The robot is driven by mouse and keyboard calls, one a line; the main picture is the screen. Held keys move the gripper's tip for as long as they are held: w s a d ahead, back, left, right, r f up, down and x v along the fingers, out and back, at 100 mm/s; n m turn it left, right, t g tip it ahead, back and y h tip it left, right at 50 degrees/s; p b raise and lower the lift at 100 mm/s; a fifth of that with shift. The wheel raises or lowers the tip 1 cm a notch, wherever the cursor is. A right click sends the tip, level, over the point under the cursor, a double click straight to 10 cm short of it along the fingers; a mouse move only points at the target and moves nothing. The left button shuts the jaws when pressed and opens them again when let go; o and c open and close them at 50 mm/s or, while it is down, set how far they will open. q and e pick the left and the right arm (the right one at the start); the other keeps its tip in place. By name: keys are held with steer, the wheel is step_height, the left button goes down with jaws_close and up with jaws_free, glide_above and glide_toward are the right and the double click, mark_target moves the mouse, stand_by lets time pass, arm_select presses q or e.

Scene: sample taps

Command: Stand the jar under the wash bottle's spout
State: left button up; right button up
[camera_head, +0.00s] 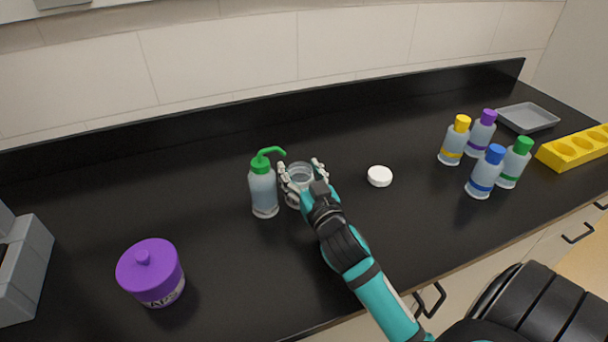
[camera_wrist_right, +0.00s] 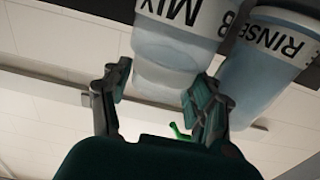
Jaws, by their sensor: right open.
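The wash bottle (camera_head: 263,192) has a green cap and a green spout (camera_head: 272,152) that points right, with its tip near the jar's back left rim in the head view. The clear jar (camera_head: 299,172) stands upright just right of the bottle. In the right wrist view the jar (camera_wrist_right: 172,50) reads MIX and the bottle (camera_wrist_right: 262,65) beside it reads RINSE. My right gripper (camera_head: 302,168) is open, with one finger on each side of the jar. I cannot tell if the fingers touch it. My left gripper is not in view.
A white lid (camera_head: 379,176) lies to the right. A purple-lidded jar (camera_head: 151,273) stands front left, near a grey box (camera_head: 25,260). Several capped bottles (camera_head: 482,175), a grey tray (camera_head: 551,113) and a yellow rack (camera_head: 556,159) are at the right. The black counter (camera_head: 400,225) is clear around the lid.

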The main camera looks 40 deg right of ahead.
steer(key=shift+s+a, duration=0.1)
steer(key=shift+s, duration=0.2)
steer(key=b+v, duration=0.1)
steer(key=v, duration=0.8)
steer(key=shift+s, duration=0.4)
steer(key=shift+v, duration=0.8)
